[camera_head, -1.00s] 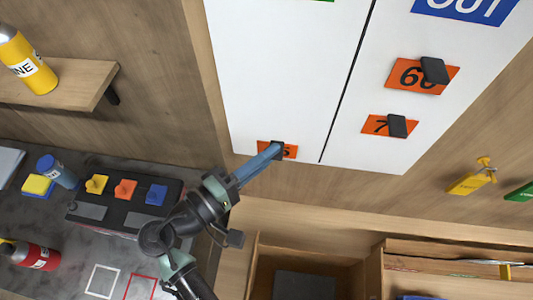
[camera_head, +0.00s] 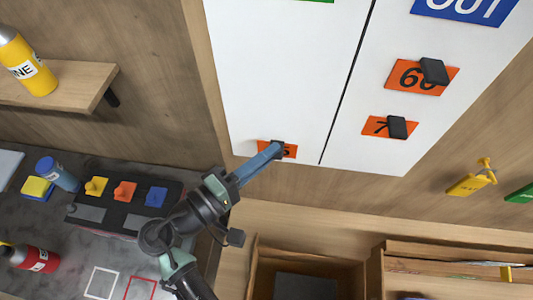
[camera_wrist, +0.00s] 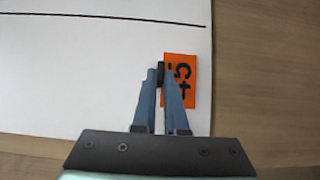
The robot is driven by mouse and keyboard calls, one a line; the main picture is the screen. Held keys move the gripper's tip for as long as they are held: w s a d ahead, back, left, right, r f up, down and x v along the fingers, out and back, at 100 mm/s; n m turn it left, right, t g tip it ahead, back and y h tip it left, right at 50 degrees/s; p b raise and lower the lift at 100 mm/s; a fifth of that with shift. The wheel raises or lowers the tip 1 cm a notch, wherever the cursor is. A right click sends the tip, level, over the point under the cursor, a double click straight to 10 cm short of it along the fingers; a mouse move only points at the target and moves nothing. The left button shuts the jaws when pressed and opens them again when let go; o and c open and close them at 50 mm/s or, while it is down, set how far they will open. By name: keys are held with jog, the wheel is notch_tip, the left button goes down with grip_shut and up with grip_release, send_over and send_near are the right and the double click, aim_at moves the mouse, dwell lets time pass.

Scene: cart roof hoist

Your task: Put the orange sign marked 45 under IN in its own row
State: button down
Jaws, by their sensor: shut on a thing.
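The orange sign marked 45 (camera_wrist: 182,91) lies against the white board (camera_wrist: 80,75) near its edge in the wrist view. In the head view the orange sign (camera_head: 291,151) is at the lower edge of the board's left column, partly hidden. My gripper (camera_wrist: 161,75) is shut on a dark piece at the sign. The fingertips (camera_head: 277,147) cover part of it. The board (camera_head: 285,75) has a black line between its columns. The right column has a blue OUT label (camera_head: 466,8), an orange sign marked 60 (camera_head: 410,76) and another starting with 7 (camera_head: 375,126).
A green label edge (camera_head: 320,1) shows at the top of the left column. A shelf with a yellow bottle (camera_head: 28,62) is at left. Below are a bench with coloured pieces and a red bottle (camera_head: 38,258). Yellow (camera_head: 467,184) and green tags hang at right. The left column's middle is clear.

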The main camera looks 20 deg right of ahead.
jog(key=shift+c, duration=2)
grip_release()
jog(key=s+a+p, duration=0.2)
jog(key=s+a, duration=0.2)
jog(key=s, duration=0.1)
jog(key=shift+s, duration=0.35)
